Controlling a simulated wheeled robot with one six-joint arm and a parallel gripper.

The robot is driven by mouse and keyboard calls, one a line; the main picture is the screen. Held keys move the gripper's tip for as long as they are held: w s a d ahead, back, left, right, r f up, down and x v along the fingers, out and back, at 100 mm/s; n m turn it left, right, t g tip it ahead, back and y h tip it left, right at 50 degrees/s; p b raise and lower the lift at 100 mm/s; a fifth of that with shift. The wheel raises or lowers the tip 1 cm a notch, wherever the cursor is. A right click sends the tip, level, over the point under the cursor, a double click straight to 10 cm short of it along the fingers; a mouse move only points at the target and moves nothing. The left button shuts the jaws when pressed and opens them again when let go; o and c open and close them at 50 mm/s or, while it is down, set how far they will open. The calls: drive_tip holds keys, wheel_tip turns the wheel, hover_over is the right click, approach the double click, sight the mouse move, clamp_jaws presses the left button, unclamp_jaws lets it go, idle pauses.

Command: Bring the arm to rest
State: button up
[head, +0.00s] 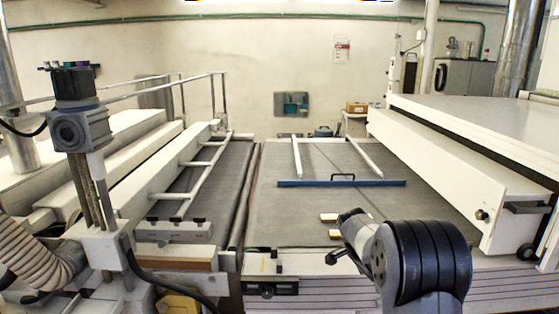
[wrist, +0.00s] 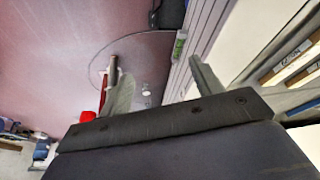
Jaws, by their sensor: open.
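My arm (head: 425,262) shows at the lower right of the head view, a grey link with a thick black ribbed joint. It stands in front of the conveyor bed, and its narrower end points left. I cannot make out my gripper's fingers in the head view. In the wrist view my gripper (wrist: 160,70) shows two pale fingers set well apart on a dark bar. It is open, with nothing held between the fingers. Behind the fingers lie a pinkish surface and a ribbed strip.
The grey conveyor bed (head: 300,215) carries a blue bar (head: 340,183) and pale wooden pieces. A white hood (head: 455,170) stands close on the right. A machine post (head: 85,150) rises at the left. A red item (wrist: 88,116) sits near the left finger in the wrist view.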

drive_tip(key=s+a+f+n+t+y+b, duration=0.1)
drive_tip(key=s+a+f+n+b, duration=0.1)
drive_tip(key=s+a+f+n, duration=0.2)
wheel_tip(320, 180, down, 3)
drive_tip(key=shift+s+a+r+n+t+y, duration=0.2)
drive_tip(key=shift+s+a+n+t+y, duration=0.15)
drive_tip(key=shift+s+n, duration=0.55)
drive_tip(key=shift+w+a, duration=0.1)
drive_tip(key=shift+w, duration=0.15)
